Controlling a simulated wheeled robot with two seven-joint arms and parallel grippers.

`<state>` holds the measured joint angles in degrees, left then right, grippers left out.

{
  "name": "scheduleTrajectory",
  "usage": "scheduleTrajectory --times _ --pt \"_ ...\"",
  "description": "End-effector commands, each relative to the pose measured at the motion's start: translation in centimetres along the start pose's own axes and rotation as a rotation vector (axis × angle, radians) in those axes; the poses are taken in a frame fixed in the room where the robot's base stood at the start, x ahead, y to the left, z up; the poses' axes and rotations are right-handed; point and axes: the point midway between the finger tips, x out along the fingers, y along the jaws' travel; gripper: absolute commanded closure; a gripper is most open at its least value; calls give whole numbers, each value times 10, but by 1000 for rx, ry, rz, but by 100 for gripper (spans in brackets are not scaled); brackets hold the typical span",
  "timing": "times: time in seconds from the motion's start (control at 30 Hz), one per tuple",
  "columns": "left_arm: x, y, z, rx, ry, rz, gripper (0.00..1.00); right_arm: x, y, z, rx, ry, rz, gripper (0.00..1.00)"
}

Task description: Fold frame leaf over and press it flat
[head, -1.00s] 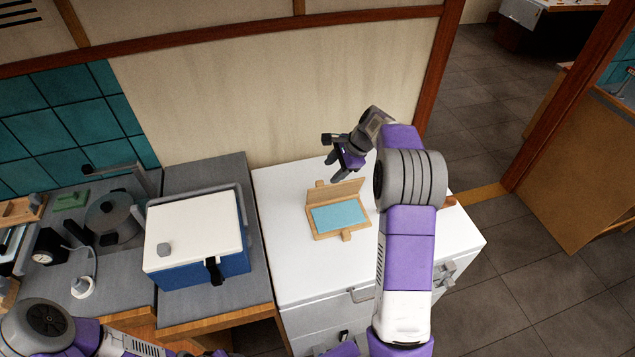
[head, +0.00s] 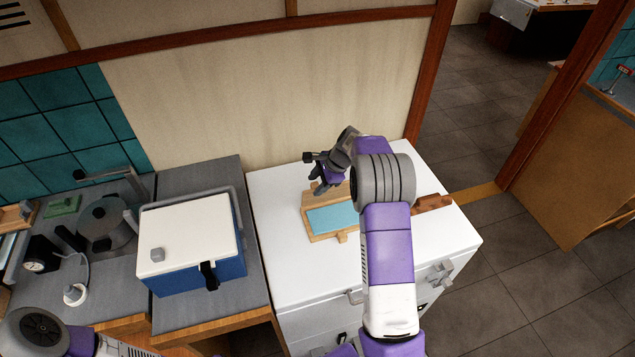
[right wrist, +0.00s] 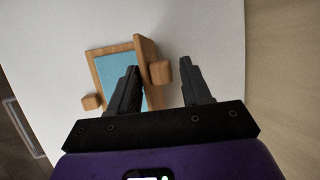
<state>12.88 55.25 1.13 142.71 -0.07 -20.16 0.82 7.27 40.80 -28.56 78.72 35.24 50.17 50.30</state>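The wooden frame (head: 312,222) with a light blue panel lies on the white cabinet top. Its leaf (head: 337,192) stands raised along the back edge, partly hidden by my right gripper (head: 320,184). In the right wrist view the frame (right wrist: 118,48) lies left of centre. There the leaf (right wrist: 146,52) shows nearly edge-on, with a wooden tab (right wrist: 160,72) on its side. My right gripper (right wrist: 163,76) is open, and the tab appears between its fingers in the picture. I cannot tell whether they touch. My left gripper is out of view; only its arm shows at lower left.
A blue cooler box with a white lid (head: 188,235) stands on the grey counter (head: 215,176) at left. A brown object (head: 432,203) lies near the cabinet's right edge. The wall rises behind the cabinet. The cabinet top (head: 290,270) is clear in front of the frame.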

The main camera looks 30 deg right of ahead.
Motion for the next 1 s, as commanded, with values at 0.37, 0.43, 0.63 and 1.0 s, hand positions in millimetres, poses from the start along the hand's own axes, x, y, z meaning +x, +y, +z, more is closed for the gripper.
scheduleTrajectory --times 0.37,0.43,0.63,1.0 --pt "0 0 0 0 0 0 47 0 0 0 -1 0 0 100" --pt "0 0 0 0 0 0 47 0 0 0 -1 0 0 100" --pt "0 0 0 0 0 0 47 0 0 1 -3 0 0 100" --pt "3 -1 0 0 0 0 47 1 0 4 -13 -2 -7 100"
